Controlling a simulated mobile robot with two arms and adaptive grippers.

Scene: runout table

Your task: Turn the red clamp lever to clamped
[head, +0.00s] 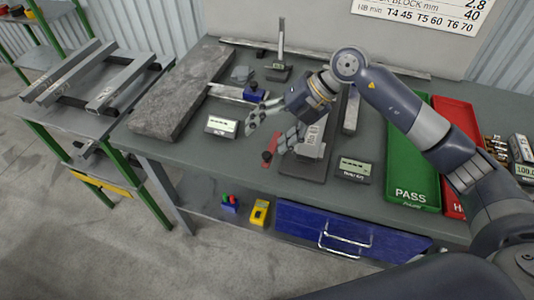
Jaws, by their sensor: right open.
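The red clamp lever (272,146) is a short red bar at the left side of a grey metal fixture (312,147) on a dark base plate. Its near end sits close to the plate's left edge. My right gripper (265,137) comes in from the right, above the fixture. Its two grey fingers are spread apart, with the lever below and between them or just beside the nearer finger. I cannot tell whether a finger touches the lever. The nearer finger hides part of the fixture and perhaps the lever's far end. My left gripper is not in view.
A granite block (182,92) lies at the left of the table. A small display (222,126) stands left of the lever, another (354,169) to the right. A height stand (280,68) is behind. Green (412,160) and red (460,125) trays lie right, partly under my arm.

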